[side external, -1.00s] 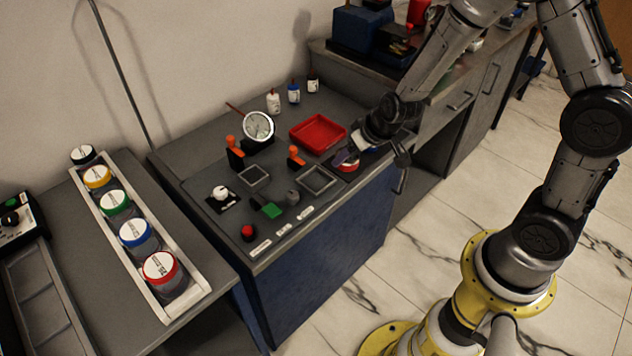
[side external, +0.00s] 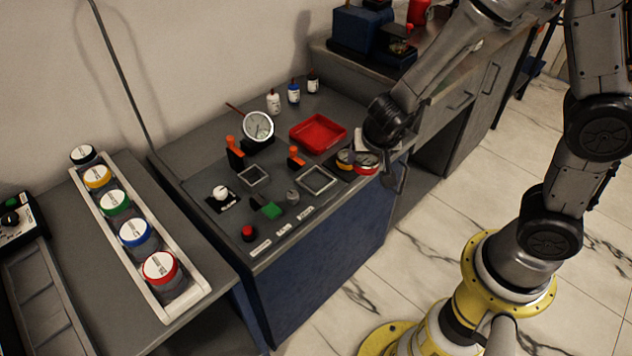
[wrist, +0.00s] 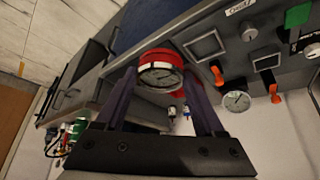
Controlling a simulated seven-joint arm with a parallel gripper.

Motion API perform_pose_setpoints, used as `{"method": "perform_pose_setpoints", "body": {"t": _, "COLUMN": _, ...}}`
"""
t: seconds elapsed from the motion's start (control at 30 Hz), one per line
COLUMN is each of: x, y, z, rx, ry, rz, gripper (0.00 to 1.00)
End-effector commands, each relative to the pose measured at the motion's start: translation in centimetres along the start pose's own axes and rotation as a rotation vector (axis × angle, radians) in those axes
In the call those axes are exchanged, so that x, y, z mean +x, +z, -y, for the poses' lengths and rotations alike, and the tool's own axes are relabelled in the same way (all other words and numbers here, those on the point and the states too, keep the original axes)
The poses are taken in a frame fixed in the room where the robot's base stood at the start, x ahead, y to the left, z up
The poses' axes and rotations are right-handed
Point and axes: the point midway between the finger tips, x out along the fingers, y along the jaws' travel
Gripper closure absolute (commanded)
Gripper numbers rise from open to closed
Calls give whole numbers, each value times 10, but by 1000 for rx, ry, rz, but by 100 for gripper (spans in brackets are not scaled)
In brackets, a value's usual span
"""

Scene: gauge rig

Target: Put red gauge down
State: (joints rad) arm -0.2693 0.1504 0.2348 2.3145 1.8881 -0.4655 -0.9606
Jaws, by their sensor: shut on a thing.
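The red gauge (side external: 367,161) has a red rim and a pale round dial. It is at the right front edge of the grey bench, beside a yellow gauge (side external: 346,158). My gripper (side external: 374,163) is shut on the red gauge.
A red tray (side external: 318,133) and a square frame (side external: 317,180) lie left of the gauges. A dial on a stand (side external: 258,127) and small bottles (side external: 293,93) are further back. A higher counter (side external: 440,78) stands at the right.

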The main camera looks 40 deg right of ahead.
Motion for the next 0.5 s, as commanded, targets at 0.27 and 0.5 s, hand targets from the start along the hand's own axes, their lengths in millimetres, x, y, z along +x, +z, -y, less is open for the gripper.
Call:
{"method": "perform_pose_setpoints", "body": {"t": 0.27, "x": -5, "y": 12, "z": 13, "rx": 29, "ry": 16, "rz": 0, "gripper": 100}}
{"method": "perform_pose_setpoints", "body": {"t": 0.5, "x": 32, "y": -7, "z": 49, "rx": 29, "ry": 16, "rz": 0, "gripper": 100}}
